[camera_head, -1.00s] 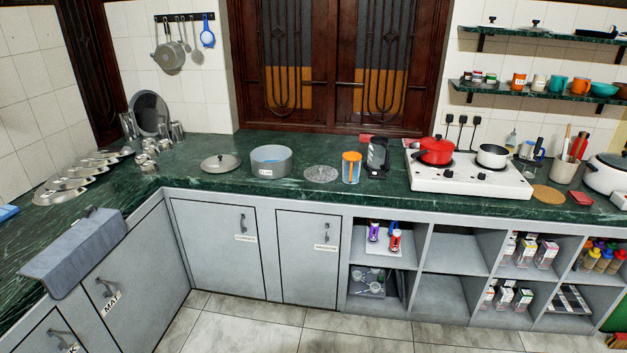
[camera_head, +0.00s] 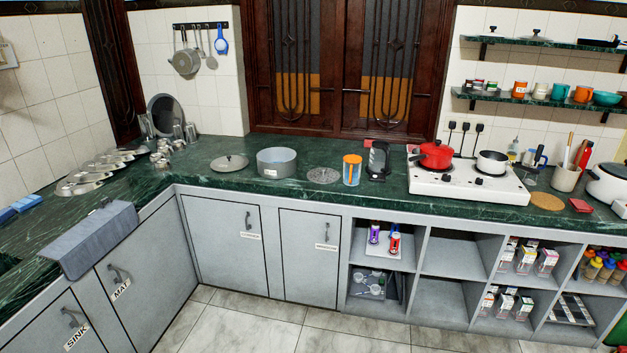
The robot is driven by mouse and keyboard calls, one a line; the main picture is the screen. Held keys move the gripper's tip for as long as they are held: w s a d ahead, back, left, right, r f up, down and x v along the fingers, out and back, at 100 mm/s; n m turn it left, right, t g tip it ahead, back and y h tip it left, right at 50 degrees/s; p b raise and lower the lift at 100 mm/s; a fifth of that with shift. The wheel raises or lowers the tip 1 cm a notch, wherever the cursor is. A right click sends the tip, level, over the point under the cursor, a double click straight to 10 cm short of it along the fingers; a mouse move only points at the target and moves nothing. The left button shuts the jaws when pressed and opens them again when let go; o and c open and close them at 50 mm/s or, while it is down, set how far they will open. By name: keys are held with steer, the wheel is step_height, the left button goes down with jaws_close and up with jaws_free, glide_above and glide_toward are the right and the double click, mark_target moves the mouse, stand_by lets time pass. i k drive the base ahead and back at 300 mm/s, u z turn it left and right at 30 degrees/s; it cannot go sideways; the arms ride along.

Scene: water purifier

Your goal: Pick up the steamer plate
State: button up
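A flat, round grey disc with a speckled, perforated-looking surface lies on the green marble counter (camera_head: 222,180); it looks like the steamer plate (camera_head: 323,175). It lies between a grey pot (camera_head: 277,162) on its left and a clear jar with an orange lid (camera_head: 352,170) on its right. It is apart from both, and nothing covers it. My gripper is not in view.
A grey lid (camera_head: 229,163) lies left of the pot. A black device (camera_head: 378,160) stands right of the jar, beside a white stove (camera_head: 467,182) with a red pot (camera_head: 435,155). Cabinets (camera_head: 228,247) and open shelves (camera_head: 450,255) run below. Tiled floor (camera_head: 270,325) shows in front.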

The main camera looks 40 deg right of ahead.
mark_target(323, 175)
steer(key=z, duration=0.15)
steer(key=i, duration=0.9)
